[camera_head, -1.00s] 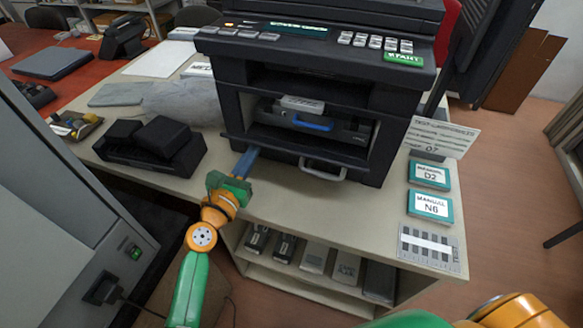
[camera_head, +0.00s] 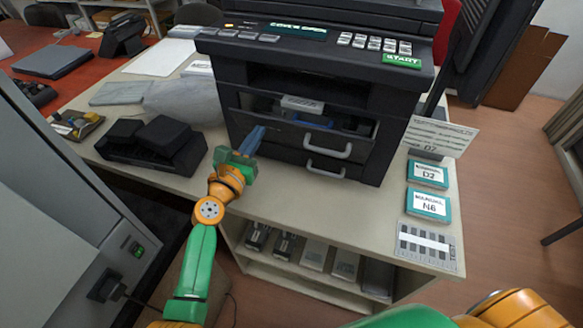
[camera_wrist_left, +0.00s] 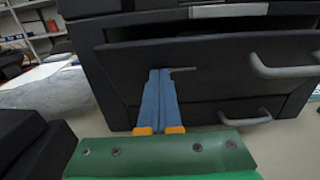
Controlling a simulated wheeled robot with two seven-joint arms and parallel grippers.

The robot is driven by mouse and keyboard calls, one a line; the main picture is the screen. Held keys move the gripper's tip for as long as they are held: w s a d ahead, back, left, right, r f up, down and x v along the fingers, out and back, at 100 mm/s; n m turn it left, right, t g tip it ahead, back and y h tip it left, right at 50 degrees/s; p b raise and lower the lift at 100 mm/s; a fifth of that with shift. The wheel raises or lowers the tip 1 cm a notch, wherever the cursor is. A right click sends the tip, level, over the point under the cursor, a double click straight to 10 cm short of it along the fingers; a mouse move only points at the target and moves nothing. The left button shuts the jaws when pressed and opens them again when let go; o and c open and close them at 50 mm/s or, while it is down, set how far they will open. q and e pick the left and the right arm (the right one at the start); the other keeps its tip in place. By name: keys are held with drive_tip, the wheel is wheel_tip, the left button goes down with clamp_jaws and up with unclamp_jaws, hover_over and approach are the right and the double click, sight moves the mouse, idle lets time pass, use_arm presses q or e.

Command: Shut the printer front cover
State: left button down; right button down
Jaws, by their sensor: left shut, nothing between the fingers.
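The dark printer (camera_head: 320,85) stands on the table. Its front cover (camera_head: 285,138), with a grey handle (camera_head: 328,150), is swung most of the way up but tilted outward, with a gap along its top edge. Behind the cover, a cartridge with a blue handle (camera_head: 312,125) is partly hidden. My left gripper (camera_head: 258,131) is shut and empty, its blue fingers against or just in front of the cover's left part. In the left wrist view the fingertips (camera_wrist_left: 159,72) overlap the cover (camera_wrist_left: 215,70); exact contact is hard to tell. My right gripper is out of view.
A lower handle (camera_head: 325,170) sticks out below the cover. A black two-part device (camera_head: 150,145) stands left of the printer. The table's front strip is clear.

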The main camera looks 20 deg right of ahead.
sight(263, 123)
use_arm(q)
drive_tip(key=shift+w+d+r, duration=0.2)
drive_tip(key=shift+w+d, duration=0.05)
drive_tip(key=x, duration=0.1)
drive_tip(key=b+x, duration=0.1)
drive_tip(key=shift+w+d+r+b, duration=0.25)
drive_tip(key=shift+w+r+b, duration=0.05)
drive_tip(key=shift+r, duration=0.05)
drive_tip(key=p+v, duration=0.5)
drive_tip(key=v, duration=0.3)
